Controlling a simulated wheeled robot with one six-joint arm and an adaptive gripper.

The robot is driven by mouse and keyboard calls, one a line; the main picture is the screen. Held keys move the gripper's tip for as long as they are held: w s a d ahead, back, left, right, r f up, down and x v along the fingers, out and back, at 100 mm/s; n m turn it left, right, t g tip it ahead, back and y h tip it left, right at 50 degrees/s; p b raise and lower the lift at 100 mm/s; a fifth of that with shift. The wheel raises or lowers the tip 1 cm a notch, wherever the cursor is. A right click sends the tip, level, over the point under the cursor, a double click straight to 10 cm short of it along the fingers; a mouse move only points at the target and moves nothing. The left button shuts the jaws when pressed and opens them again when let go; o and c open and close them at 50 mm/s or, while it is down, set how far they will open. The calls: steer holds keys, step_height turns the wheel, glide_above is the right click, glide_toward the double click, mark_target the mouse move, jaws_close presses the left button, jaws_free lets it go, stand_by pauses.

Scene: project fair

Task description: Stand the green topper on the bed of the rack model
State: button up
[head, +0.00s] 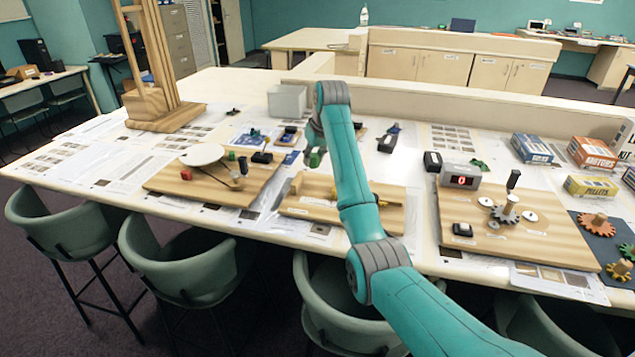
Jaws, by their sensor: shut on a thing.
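My gripper (314,148) hangs from the arm's far end, over the table behind the middle wooden board. It is shut on a small green piece (314,159), which looks like the green topper. The piece is small and partly covered by the fingers. The middle board (322,208) seems to be the rack model. It has a small upright wooden part (297,183) at its left and pale labels. My forearm hides much of the board, so its bed cannot be made out clearly. The green piece appears to be above and behind this board, apart from it.
A board with a white disc (203,154) stands left, and a geared board with a counter (461,176) right. A grey bin (287,101), small dark parts and a tall wooden frame (155,100) stand behind. Several boxes (592,153) are at right. Chairs (190,265) line the front edge.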

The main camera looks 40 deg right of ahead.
mark_target(312, 188)
step_height(312, 188, down, 9)
steer(key=shift+r, duration=0.2)
steer(key=shift+f, duration=0.15)
steer(key=o, duration=0.9)
steer(key=v, duration=1.2)
steer(key=shift+a, duration=0.1)
